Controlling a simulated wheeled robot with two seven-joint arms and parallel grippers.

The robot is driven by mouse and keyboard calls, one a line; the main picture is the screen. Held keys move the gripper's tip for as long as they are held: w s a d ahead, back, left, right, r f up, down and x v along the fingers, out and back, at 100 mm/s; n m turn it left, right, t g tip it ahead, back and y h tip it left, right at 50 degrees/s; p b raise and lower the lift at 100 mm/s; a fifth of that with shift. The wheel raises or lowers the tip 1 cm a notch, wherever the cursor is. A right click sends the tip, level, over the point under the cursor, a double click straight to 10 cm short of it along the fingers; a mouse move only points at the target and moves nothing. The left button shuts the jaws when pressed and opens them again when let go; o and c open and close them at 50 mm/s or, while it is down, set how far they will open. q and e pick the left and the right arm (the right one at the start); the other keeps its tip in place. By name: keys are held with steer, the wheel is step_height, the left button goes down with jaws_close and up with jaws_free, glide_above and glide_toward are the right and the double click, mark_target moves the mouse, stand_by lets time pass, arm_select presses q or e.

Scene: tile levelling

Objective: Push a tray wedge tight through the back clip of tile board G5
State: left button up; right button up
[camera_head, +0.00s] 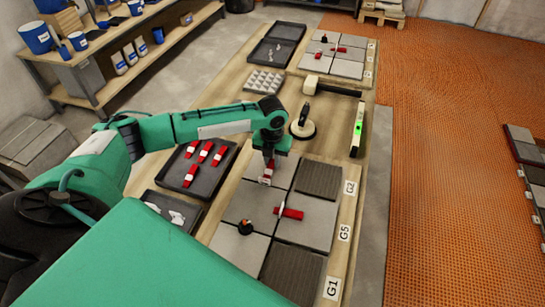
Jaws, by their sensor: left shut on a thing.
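Tile board G5 (345,233) lies on the workbench nearest me, with grey and dark ribbed tiles. My left gripper (268,164) points down over its back-left part. It is shut on a red wedge (266,180), whose pale end shows low between the fingers, close to the tiles. The back clip is not clearly visible; the gripper and wedge cover that spot. Another red wedge (291,213) lies through a white clip (280,208) near the board's middle. The wedge tray (222,183) on the left holds several red wedges. My right gripper is not in view.
A second tile board (337,52) is at the far end. Orange matting (450,130) covers the floor right.

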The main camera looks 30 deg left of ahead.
mark_target(268, 173)
arm_select(q)
steer(key=shift+s+d+p, duration=0.15)
steer(key=shift+s+p, duration=0.45)
steer(key=shift+s, duration=0.15)
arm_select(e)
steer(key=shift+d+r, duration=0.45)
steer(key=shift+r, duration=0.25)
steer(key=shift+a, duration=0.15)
arm_select(q)
steer(key=shift+s, duration=0.25)
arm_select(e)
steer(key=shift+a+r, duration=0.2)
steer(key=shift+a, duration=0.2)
arm_select(q)
steer(key=shift+s+d+p, duration=0.2)
steer(key=shift+s+p, duration=0.35)
steer(key=shift+p, duration=0.1)
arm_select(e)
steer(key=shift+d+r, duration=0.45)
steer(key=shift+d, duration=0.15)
arm_select(q)
steer(key=shift+s, duration=0.15)
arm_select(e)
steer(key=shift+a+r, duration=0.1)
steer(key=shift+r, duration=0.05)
